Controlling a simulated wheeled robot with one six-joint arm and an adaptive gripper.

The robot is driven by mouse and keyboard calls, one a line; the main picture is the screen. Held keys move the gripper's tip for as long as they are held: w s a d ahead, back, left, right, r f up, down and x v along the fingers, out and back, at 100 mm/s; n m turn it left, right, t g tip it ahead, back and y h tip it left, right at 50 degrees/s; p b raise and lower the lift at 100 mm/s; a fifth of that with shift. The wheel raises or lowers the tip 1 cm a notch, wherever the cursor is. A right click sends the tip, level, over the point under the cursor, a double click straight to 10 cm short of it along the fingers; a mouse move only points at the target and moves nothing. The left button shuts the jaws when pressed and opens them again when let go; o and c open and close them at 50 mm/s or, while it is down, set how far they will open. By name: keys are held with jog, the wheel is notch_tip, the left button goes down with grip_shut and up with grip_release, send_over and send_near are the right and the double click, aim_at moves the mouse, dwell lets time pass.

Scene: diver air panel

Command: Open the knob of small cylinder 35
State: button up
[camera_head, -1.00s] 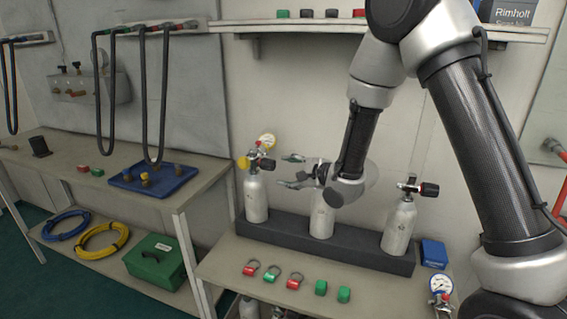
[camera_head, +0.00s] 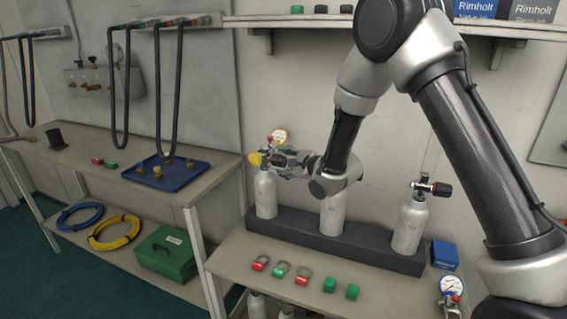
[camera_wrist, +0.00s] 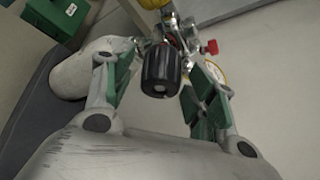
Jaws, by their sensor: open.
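Three small pale cylinders stand in a dark rack (camera_head: 290,232): a left one (camera_head: 265,197), a middle one (camera_head: 332,216) and a right one (camera_head: 409,226). Their numbers are too small to read, so I cannot tell which is 35. My gripper (camera_head: 280,163) is at the valve of the left cylinder, partly hiding it. In the wrist view a black ribbed knob (camera_wrist: 161,72) lies between my open, green-padded fingers, with a visible gap on the right side. The middle cylinder's top is hidden behind my arm.
A yellow-rimmed gauge (camera_head: 279,137) and a yellow knob (camera_head: 254,159) sit at the left valve. A small red knob (camera_wrist: 211,47) is close to the right finger. Red and green clips (camera_head: 302,279) and a blue block (camera_head: 445,255) lie in front and at right.

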jog(key=c, duration=1)
jog(key=shift+n, duration=0.3)
jog(key=n+t, duration=0.2)
jog(key=shift+f+n, duration=0.1)
jog(key=shift+n, duration=0.3)
jog(key=n+t+y, duration=0.1)
jog(key=n, duration=0.3)
jog(key=n+t+y, duration=0.1)
jog(key=n+y, duration=0.1)
jog(key=n, duration=0.2)
jog(key=n+y, duration=0.1)
jog(key=n, duration=0.1)
jog(key=n+y, duration=0.1)
jog(key=n, duration=0.2)
jog(key=shift+n+y, duration=0.3)
jog(key=shift+n, duration=0.3)
jog(key=o, duration=1)
